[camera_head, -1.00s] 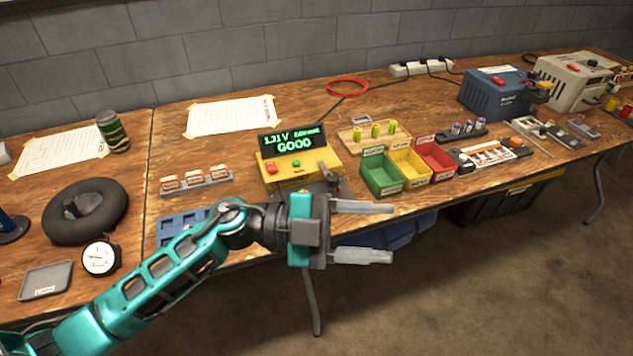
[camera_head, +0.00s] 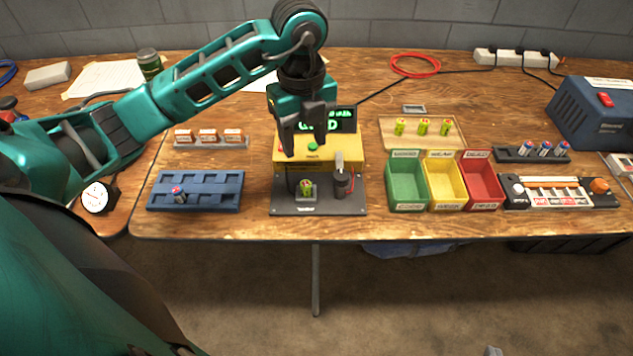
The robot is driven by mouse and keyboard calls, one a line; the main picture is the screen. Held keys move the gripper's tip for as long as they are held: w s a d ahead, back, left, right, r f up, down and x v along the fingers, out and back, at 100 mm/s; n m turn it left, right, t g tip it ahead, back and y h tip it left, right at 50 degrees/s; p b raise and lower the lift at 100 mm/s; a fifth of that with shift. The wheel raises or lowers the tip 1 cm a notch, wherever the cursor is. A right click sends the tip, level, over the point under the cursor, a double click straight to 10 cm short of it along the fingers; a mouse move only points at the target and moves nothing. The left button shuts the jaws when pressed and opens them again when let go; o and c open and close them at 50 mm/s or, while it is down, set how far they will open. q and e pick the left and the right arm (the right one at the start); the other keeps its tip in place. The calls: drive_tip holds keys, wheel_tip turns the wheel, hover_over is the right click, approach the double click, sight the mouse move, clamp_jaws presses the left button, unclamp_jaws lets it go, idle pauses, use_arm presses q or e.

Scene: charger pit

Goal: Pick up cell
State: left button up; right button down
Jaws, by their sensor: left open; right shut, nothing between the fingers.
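A green-and-yellow cell (camera_head: 306,187) stands in the holder at the front of the yellow tester (camera_head: 348,148). My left gripper (camera_head: 305,142) is open and empty, pointing down above the tester, behind the holder's cell in the picture. It partly hides the green display. Only a small grey tip of my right gripper (camera_head: 492,351) shows at the bottom edge.
Green (camera_head: 392,194), yellow (camera_head: 432,194) and red (camera_head: 470,193) bins stand right of the tester. The blue tray (camera_head: 228,187) lies left, with a rack of orange-white packs (camera_head: 208,136) behind. A black lever post (camera_head: 343,183) stands close beside the holder's cell. The table's front edge is near.

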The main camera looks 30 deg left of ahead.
use_arm(q)
hover_over(306, 184)
drive_tip(key=f, duration=0.7)
drive_tip(key=shift+s+b, duration=0.25)
drive_tip(key=shift+b, duration=0.05)
drive_tip(key=f, duration=0.5)
drive_tip(key=shift+w+f+b, duration=0.25)
drive_tip(key=shift+f+b, duration=0.05)
clamp_jaws()
